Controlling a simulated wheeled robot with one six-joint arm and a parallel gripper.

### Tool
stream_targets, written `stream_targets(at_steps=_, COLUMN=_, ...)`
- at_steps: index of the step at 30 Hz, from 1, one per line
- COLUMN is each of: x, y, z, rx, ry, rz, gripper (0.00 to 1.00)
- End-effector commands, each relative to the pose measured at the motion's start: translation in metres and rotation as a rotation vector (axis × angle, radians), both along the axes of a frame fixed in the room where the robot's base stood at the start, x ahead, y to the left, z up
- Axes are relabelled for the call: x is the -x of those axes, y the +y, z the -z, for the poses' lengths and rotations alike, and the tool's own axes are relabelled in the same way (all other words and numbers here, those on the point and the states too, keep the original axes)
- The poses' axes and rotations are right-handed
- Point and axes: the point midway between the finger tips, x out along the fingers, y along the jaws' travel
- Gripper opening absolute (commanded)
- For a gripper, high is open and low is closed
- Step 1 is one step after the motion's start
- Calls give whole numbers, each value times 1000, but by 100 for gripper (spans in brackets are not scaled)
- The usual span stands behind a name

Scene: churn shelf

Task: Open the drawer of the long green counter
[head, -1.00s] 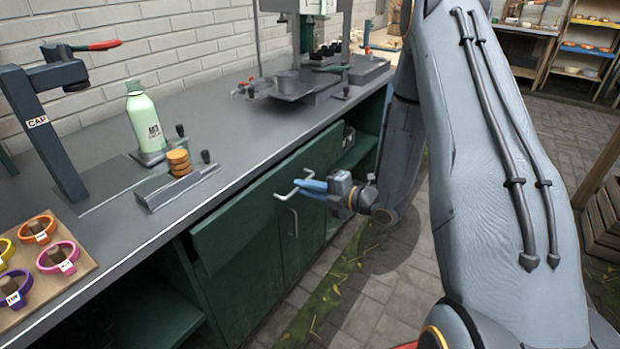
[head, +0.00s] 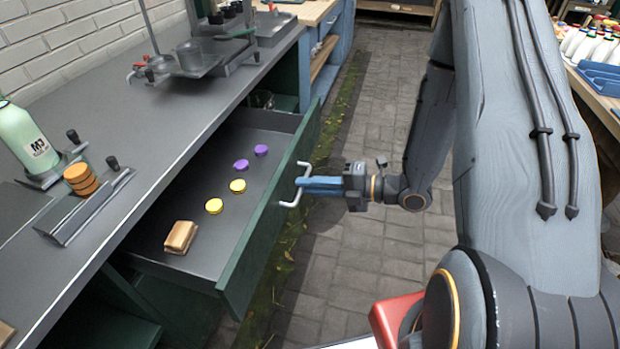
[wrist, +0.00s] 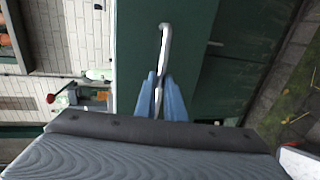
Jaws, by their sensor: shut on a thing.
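The drawer (head: 262,250) of the long green counter (head: 150,125) stands well out from the counter, its grey inside showing in the head view. Its pale bar handle (head: 296,187) is on the front face. My gripper (head: 303,185) is shut on the handle. In the wrist view the blue fingers (wrist: 160,95) lie around the handle (wrist: 164,42), against the green drawer front (wrist: 135,60). Inside the drawer lie a tan block (head: 181,237), yellow discs (head: 214,206) and purple discs (head: 261,150).
The paved floor (head: 345,260) is open right of the drawer. A table with white bottles (head: 598,50) is at the far right.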

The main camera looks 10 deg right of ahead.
Motion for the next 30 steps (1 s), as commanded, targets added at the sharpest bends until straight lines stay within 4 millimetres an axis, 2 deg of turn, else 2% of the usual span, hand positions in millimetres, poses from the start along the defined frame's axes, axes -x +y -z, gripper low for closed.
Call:
stream_targets(at_steps=14, x=5, y=1, z=0, rx=-2, ry=4, rz=-14, gripper=0)
stream_targets(at_steps=15, x=5, y=1, z=0, rx=-2, ry=4, rz=-14, gripper=16)
stream_targets(at_steps=17, x=5, y=1, z=0, rx=-2, ry=3, rz=-14, gripper=26)
stream_targets(at_steps=26, x=4, y=-1, z=0, rx=-1, ry=2, rz=-9, gripper=27)
stream_targets(at_steps=30, x=7, y=-10, z=-2, rx=0, ry=1, rz=-5, gripper=27)
